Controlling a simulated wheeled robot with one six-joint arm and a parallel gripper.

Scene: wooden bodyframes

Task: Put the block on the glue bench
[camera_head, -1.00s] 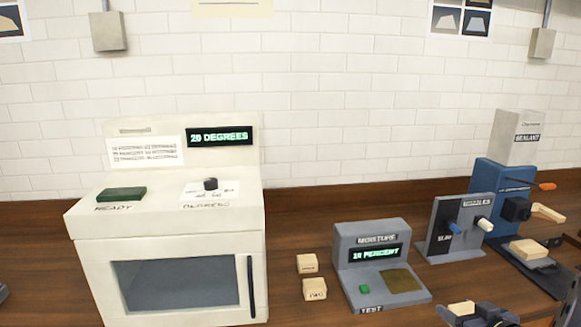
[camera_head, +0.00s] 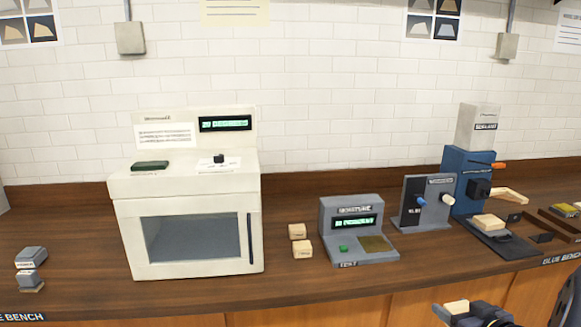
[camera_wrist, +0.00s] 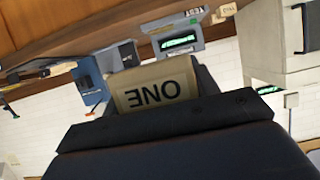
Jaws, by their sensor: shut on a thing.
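My gripper (camera_head: 474,312) is at the bottom right of the head view, in front of the bench. It is shut on a pale wooden block (camera_head: 457,307). In the wrist view the block (camera_wrist: 157,90) sits between the jaws, and its face reads "ONE" upside down. The glue bench, named by a label (camera_head: 562,258) on the counter's front edge, is at the far right of the head view. A blue machine (camera_head: 467,175) stands there with a pale piece (camera_head: 489,221) on its dark base. My gripper and block are apart from the counter.
A white oven (camera_head: 190,195) stands left of centre. Two small wooden blocks (camera_head: 301,248) lie between it and the grey moisture tester (camera_head: 355,228). Counter left of the oven is mostly clear.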

